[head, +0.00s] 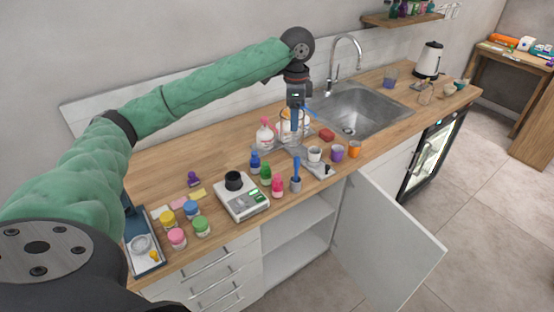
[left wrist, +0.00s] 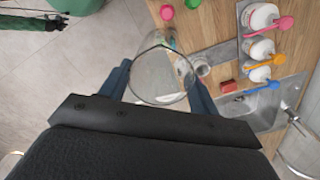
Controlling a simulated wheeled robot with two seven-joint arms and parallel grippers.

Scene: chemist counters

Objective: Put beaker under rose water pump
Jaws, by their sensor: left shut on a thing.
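My left gripper (head: 297,112) hangs over the counter and is shut on a clear glass beaker. The beaker (left wrist: 160,75) shows between the two fingers in the left wrist view, its round rim facing the camera; it looks empty. Pump bottles stand in a row at the back of the counter. The one with a pink pump (head: 265,135) is left of the gripper; in the left wrist view its pink pump head (left wrist: 285,22) is at the upper right, beside an orange one (left wrist: 278,59) and a blue one (left wrist: 265,85). Labels are too small to read. My right gripper is not in view.
The wooden counter (head: 150,150) has free room at the back left. A scale (head: 243,197), small colored bottles and jars stand along the front. A red block (head: 326,135) and colored cups are near the sink (head: 355,110). A cabinet door (head: 385,240) hangs open below.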

